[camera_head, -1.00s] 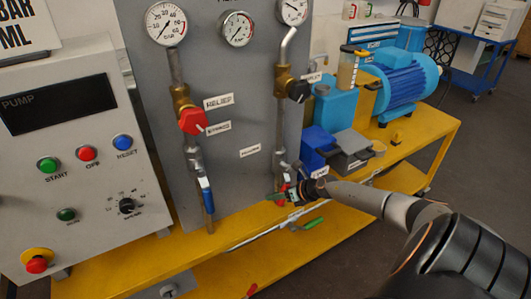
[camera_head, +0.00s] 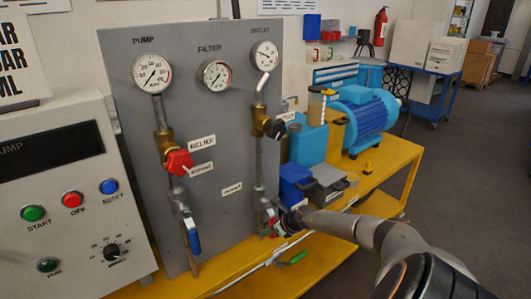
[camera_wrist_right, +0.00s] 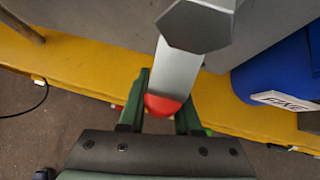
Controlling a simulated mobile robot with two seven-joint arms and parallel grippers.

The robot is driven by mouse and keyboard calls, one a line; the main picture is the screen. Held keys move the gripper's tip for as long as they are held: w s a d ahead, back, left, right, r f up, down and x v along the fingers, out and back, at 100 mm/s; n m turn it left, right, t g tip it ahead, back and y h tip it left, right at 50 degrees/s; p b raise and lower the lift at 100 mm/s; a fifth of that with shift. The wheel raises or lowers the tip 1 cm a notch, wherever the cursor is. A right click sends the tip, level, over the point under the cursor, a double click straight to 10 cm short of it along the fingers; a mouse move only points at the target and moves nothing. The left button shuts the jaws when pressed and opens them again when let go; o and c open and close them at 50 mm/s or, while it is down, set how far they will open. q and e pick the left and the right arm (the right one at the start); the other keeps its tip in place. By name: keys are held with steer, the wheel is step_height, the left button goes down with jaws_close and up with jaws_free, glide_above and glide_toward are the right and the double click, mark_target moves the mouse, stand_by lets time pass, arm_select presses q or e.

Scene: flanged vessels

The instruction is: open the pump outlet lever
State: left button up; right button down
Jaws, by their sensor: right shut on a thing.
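A valve with a red-ended lever sits at the foot of the right-hand pipe on the grey panel. My right gripper (camera_head: 273,223) is at this valve, with my arm coming in from the right. In the right wrist view the red lever end (camera_wrist_right: 162,106) lies between the two green fingers of my gripper (camera_wrist_right: 161,112), which are shut on it. A grey metal valve body (camera_wrist_right: 190,45) rises above it. In the head view the gripper hides most of the lever, so its exact angle is unclear. My left gripper is out of view.
A blue-handled lever (camera_head: 192,238) hangs on the left pipe, below a red knob (camera_head: 177,161). Gauges top the grey panel (camera_head: 224,130). A blue container (camera_head: 294,182) and grey block (camera_head: 328,178) stand close right of the valve on the yellow bench (camera_head: 396,158). A green handle (camera_head: 294,258) lies below.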

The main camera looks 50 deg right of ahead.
steer(key=shift+d, duration=0.15)
steer(key=c, duration=0.6)
jaws_free()
steer(key=p+v, duration=0.5)
steer(key=v, duration=0.7)
steer(key=shift+s+r, duration=0.15)
steer(key=shift+r, duration=0.05)
